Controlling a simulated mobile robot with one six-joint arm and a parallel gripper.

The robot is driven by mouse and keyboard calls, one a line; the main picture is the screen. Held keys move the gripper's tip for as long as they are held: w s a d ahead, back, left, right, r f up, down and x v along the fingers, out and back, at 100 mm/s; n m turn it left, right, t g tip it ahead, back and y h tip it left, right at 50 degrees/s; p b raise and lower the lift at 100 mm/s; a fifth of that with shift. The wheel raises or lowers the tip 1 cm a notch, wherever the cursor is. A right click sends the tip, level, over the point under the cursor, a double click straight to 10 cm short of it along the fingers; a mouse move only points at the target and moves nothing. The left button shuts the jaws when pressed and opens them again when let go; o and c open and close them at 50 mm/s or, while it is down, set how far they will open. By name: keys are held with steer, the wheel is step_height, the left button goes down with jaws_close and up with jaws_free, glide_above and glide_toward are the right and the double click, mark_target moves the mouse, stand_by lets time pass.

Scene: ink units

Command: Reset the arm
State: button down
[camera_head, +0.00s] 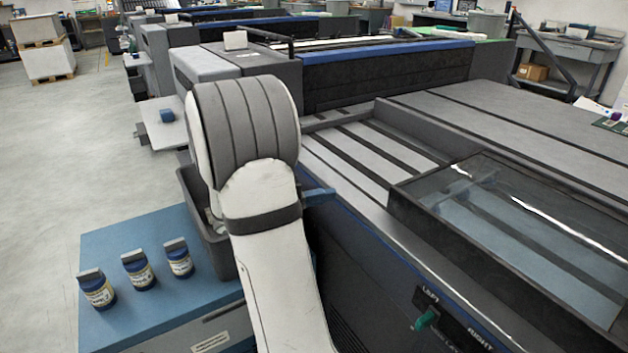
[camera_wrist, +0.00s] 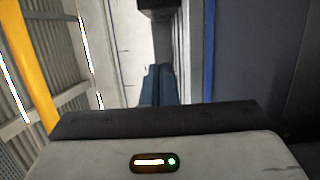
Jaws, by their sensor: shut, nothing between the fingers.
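My arm (camera_head: 262,210), white with grey bands, rises from the bottom of the head view and bends at a large grey joint. The arm hides the end of itself there, and I cannot make out my gripper in that view. In the wrist view my gripper (camera_wrist: 158,72) shows as two blue-grey fingers close together, shut and empty. The grey wrist housing with a green light fills the bottom of that view.
Several blue ink jars (camera_head: 139,270) stand on a blue cabinet (camera_head: 165,318) at left, beside a dark bin (camera_head: 203,235) partly behind my arm. The long printing press (camera_head: 450,150) runs close along my arm's right, with a green lever (camera_head: 427,318). Open floor (camera_head: 60,150) lies at far left.

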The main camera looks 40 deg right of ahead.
steer(key=shift+a, duration=0.1)
steer(key=s+a+r+n+t+y+p, duration=0.1)
steer(key=s+a+r+t+y+p, duration=0.1)
steer(key=a+r+y+p, duration=0.2)
steer(key=s+a+r+n+t+y+p, duration=0.1)
steer(key=s+a+r+t+y+p, duration=0.1)
steer(key=a+p, duration=0.5)
steer(key=s+a+r+n+t+y+p, duration=0.1)
steer(key=a+r+y+p, duration=0.4)
steer(key=a, duration=0.6)
steer(key=shift+s+r+n+t+y+p, duration=0.3)
steer(key=shift+s+r+t+p, duration=0.25)
steer(key=shift+r+t, duration=0.25)
steer(key=c, duration=2.1)
jaws_free()
steer(key=a+r+t+y+p, duration=0.1)
steer(key=a+r, duration=0.1)
steer(key=a, duration=0.1)
steer(key=a+r+n+t+y+p, duration=0.1)
steer(key=a+r+p, duration=0.1)
steer(key=a, duration=0.1)
steer(key=a+r+t+y+p, duration=0.2)
steer(key=a, duration=0.1)
steer(key=shift+w+a+r+n, duration=0.1)
steer(key=shift+a+n, duration=0.3)
steer(key=shift+o, duration=0.8)
steer(key=shift+a, duration=0.15)
steer(key=o, duration=0.5)
steer(key=shift+c, duration=0.2)
steer(key=shift+o, duration=0.4)
